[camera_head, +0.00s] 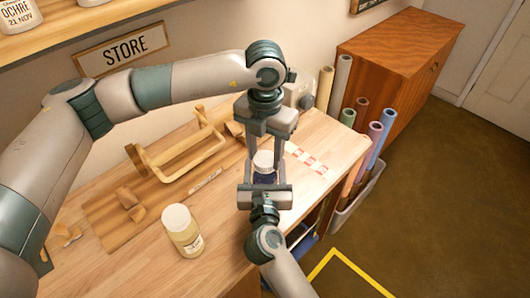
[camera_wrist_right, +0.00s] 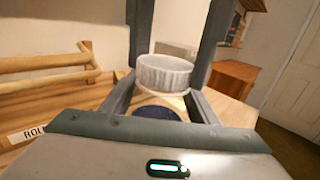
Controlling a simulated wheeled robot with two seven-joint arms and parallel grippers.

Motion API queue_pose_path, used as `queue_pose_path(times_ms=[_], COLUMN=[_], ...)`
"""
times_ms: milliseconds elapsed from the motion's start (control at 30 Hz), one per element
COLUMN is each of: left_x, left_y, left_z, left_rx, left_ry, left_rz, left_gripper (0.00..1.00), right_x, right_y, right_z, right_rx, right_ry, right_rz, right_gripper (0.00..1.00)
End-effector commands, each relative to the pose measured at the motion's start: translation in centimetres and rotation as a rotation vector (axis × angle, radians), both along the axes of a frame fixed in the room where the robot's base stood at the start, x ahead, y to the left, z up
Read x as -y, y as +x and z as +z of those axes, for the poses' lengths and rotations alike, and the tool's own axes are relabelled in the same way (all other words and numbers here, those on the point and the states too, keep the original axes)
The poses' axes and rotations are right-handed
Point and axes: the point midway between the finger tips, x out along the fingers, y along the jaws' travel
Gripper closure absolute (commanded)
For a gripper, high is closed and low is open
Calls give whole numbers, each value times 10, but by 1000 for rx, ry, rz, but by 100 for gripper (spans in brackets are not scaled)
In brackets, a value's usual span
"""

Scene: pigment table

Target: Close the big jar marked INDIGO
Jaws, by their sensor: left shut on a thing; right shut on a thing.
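A jar with dark blue content (camera_head: 263,179) stands upright near the table's right part; its label is hidden. My right gripper (camera_head: 264,186) is shut on this jar from the front. The dark blue also shows between its fingers in the right wrist view (camera_wrist_right: 158,112). A white ribbed lid (camera_head: 263,158) is directly above the jar. My left gripper (camera_head: 264,153) points down and is shut on the lid. In the right wrist view the lid (camera_wrist_right: 165,74) is level between the left fingers, with a pale strip between it and the blue. I cannot tell whether lid and jar touch.
A pale yellow jar with a white lid (camera_head: 183,230) stands front left. A wooden carrier-like frame (camera_head: 178,155) and small wooden blocks (camera_head: 128,200) lie behind it. A red-and-white strip (camera_head: 308,160) lies right. A bin of coloured rolls (camera_head: 350,200) stands beyond the table's right edge.

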Motion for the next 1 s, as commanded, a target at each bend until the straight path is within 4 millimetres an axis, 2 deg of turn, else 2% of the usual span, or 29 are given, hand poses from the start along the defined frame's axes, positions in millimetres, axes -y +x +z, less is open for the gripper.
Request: queue_pose_path(times_ms=[800,900,1000], left_x=[-1,-1,-1], left_y=[0,0,0], left_z=[-1,-1,-1], left_rx=[-1,-1,-1], left_ry=[2,2,2], left_rz=[-1222,-1353,-1340], left_gripper=[83,83,83], right_x=[1,1,1], right_y=[0,0,0], right_z=[0,0,0], right_rx=[0,0,0], right_ry=[0,0,0], right_rz=[-1,-1,-1], right_gripper=[100,100,100])
